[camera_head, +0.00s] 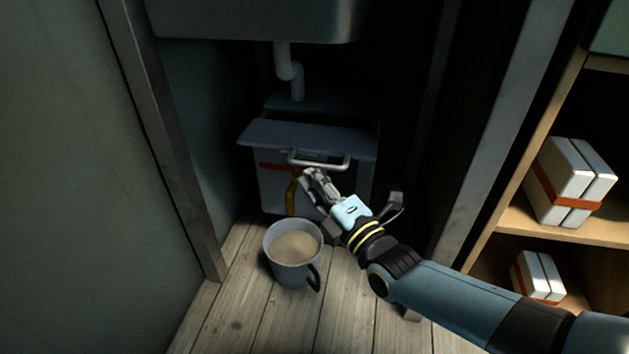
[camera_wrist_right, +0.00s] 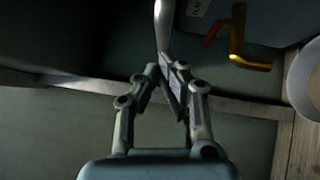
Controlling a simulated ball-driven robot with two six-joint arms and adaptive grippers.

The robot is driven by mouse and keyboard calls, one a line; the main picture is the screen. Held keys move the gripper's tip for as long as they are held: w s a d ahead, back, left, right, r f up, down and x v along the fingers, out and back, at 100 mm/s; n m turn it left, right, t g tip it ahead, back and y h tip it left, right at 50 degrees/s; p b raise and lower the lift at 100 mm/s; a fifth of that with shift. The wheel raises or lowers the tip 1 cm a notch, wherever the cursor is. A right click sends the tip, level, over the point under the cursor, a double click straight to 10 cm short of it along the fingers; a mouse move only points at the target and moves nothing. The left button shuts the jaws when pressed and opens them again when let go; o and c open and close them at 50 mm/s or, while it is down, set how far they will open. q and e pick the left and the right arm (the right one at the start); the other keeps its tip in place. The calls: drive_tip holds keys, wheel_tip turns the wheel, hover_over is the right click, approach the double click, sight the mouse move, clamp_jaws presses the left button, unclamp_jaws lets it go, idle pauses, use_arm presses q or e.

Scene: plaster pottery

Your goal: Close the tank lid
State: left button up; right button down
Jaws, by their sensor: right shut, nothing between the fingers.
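The tank (camera_head: 275,180) is a pale box under the sink with a red stripe and a brass-yellow tap (camera_head: 293,192) on its front. Its blue-grey lid (camera_head: 300,136) juts past the front and sides, with a pale bar handle (camera_head: 318,161) at its front edge. I cannot tell exactly how far the lid stands open. My right gripper (camera_head: 310,176) is just below the handle, shut and empty. In the right wrist view, the closed fingertips (camera_wrist_right: 165,66) are close to the end of the handle (camera_wrist_right: 163,25); contact is unclear. My left gripper is out of view.
A grey mug (camera_head: 289,270) of tan liquid stands on the plank floor in front of the tank. A sink (camera_head: 255,18) and its white pipe (camera_head: 289,70) are above. Cabinet posts flank the opening. Shelves with strapped white blocks (camera_head: 566,180) are at right.

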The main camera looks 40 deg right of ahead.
sight(319, 153)
drive_tip(key=w+d, duration=0.4)
drive_tip(key=d, duration=0.1)
drive_tip(key=shift+w+p, duration=0.15)
drive_tip(key=shift+p, duration=0.25)
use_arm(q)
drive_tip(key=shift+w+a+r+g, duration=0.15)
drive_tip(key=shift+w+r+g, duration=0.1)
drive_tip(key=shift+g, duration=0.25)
use_arm(e)
drive_tip(key=shift+w+d+r, duration=0.1)
drive_tip(key=shift+w+d, duration=0.2)
drive_tip(key=shift+w, duration=0.05)
